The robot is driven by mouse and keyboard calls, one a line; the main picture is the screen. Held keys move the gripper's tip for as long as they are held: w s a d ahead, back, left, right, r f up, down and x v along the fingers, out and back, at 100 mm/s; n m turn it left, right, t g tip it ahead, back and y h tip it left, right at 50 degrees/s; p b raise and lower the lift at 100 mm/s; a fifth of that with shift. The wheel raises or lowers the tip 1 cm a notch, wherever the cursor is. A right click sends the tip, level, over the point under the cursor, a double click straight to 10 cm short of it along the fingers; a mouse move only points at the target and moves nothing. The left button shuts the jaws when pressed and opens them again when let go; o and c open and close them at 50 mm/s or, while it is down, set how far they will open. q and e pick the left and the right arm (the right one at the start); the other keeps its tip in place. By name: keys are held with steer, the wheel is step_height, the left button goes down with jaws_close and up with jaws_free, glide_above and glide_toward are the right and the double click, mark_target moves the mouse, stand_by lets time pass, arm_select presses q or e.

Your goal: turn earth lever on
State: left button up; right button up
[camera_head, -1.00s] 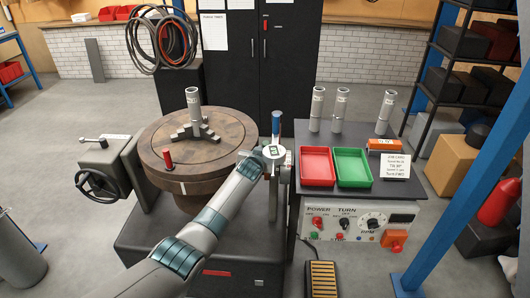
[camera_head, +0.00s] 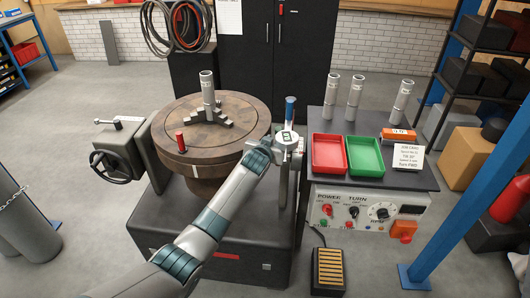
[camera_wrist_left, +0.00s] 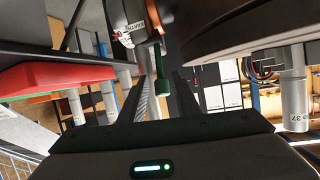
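A grey post with a blue-topped handle (camera_head: 290,109) stands between the turntable and the control bench. My left gripper (camera_head: 288,138) is right at this post in the head view, and my wrist hides its fingers there. In the left wrist view, which appears upside down, the two dark fingers (camera_wrist_left: 161,100) are apart. A dark green handle (camera_wrist_left: 163,90) shows in line with the gap between them, beyond or between the tips; I cannot tell which. A pale part with red lettering (camera_wrist_left: 122,36) is beside it; the lettering is too small to read surely. My right gripper is out of view.
On the right, the bench holds a red tray (camera_head: 328,153), a green tray (camera_head: 365,157) and upright tubes. The control panel (camera_head: 370,212) and yellow pedal (camera_head: 329,267) are below.

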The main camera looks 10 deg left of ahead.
arm_select(q)
steer(key=b+v, duration=0.2)
steer(key=v, duration=1)
steer(key=shift+s, duration=0.1)
